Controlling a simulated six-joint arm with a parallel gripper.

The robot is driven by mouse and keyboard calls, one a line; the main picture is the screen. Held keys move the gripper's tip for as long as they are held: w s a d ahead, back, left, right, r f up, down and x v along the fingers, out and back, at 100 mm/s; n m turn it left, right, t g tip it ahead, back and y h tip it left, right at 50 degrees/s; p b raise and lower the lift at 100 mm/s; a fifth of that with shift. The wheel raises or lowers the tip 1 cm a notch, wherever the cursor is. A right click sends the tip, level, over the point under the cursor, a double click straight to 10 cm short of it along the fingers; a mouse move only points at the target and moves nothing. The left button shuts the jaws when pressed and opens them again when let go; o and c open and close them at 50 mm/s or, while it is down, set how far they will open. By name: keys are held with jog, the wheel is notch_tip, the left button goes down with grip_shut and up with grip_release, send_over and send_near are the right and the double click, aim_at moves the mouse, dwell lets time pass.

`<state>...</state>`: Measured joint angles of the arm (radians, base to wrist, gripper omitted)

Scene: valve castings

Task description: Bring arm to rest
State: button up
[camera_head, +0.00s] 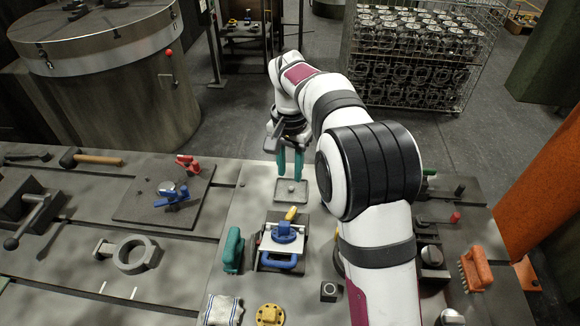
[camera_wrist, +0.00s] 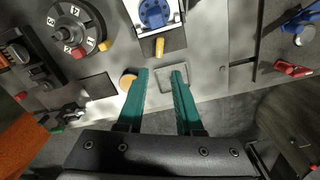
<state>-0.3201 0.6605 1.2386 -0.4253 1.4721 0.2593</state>
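My gripper (camera_head: 289,166) hangs at the far edge of the workbench, with its teal fingers pointing down. In the wrist view my gripper (camera_wrist: 159,74) shows its two fingers apart, with nothing between them. My white arm reaches from the lower right of the head view and bends down to it. A small shallow grey tray (camera_head: 291,196) lies on the bench just in front of the fingers. In the wrist view the tray (camera_wrist: 168,84) is partly hidden by a finger.
A fixture with a blue round part (camera_head: 284,232) stands nearer than the tray. A teal block (camera_head: 232,248) is left of it, and an orange brush (camera_head: 475,269) is at right. A board with blue and red clamps (camera_head: 170,193) lies left. A wire crate (camera_head: 420,50) of castings stands behind.

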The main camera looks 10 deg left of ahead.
jog(key=s+d+r, duration=0.6)
jog(key=s+d, duration=0.1)
jog(key=s, duration=0.4)
jog(key=s+d+f+y, duration=0.1)
jog(key=s+d, duration=0.1)
jog(key=s, duration=0.9)
jog(key=s+d+f+m, duration=0.1)
jog(key=s+d+f, duration=0.1)
jog(key=s, duration=0.9)
jog(key=shift+d+f+y, duration=0.2)
jog(key=shift+d+y, duration=0.2)
